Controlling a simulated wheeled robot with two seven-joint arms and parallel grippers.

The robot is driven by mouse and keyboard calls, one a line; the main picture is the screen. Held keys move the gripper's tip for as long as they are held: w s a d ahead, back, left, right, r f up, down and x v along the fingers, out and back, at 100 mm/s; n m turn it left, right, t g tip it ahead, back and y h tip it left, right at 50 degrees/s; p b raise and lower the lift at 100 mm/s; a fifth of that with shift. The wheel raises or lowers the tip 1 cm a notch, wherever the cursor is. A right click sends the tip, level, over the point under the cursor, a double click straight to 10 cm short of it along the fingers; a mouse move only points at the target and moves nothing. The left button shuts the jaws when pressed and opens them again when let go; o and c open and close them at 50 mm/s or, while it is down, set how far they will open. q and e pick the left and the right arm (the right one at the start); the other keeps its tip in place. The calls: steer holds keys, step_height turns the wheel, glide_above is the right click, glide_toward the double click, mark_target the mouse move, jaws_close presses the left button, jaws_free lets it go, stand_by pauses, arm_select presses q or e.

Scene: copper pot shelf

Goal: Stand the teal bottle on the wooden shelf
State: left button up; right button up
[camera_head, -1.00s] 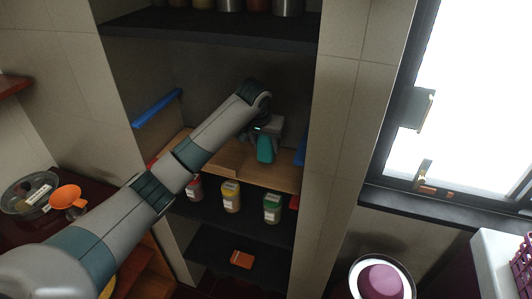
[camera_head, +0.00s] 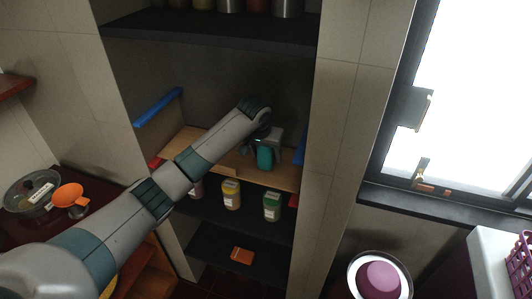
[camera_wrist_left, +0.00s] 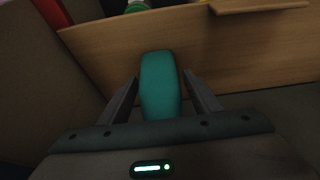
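The teal bottle (camera_head: 264,158) is at the wooden shelf (camera_head: 226,171), towards its right part, and looks about upright. My left gripper (camera_head: 267,149) is at the bottle. In the left wrist view the bottle (camera_wrist_left: 160,86) is between the two fingers of my left gripper (camera_wrist_left: 161,88), with a visible gap on each side, so the gripper is open around it. The bottle's near end is hidden by the gripper body. The wooden shelf (camera_wrist_left: 240,55) lies beyond the bottle there. My right gripper is not in view.
Jars with yellow (camera_head: 231,196) and green (camera_head: 271,207) lids stand on the dark shelf below. A blue bar (camera_head: 158,107) is on the left wall and a blue piece (camera_head: 301,153) on the right. A dark shelf (camera_head: 215,30) with several containers is above.

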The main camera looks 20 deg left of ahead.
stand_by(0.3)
arm_select(q)
steer(key=shift+s+r+b, duration=0.25)
steer(key=shift+r+b, duration=0.1)
steer(key=shift+r, duration=0.35)
steer(key=b+v, duration=0.3)
steer(key=v, duration=0.8)
steer(key=shift+b, duration=0.3)
steer(key=shift+f, duration=0.1)
stand_by(0.5)
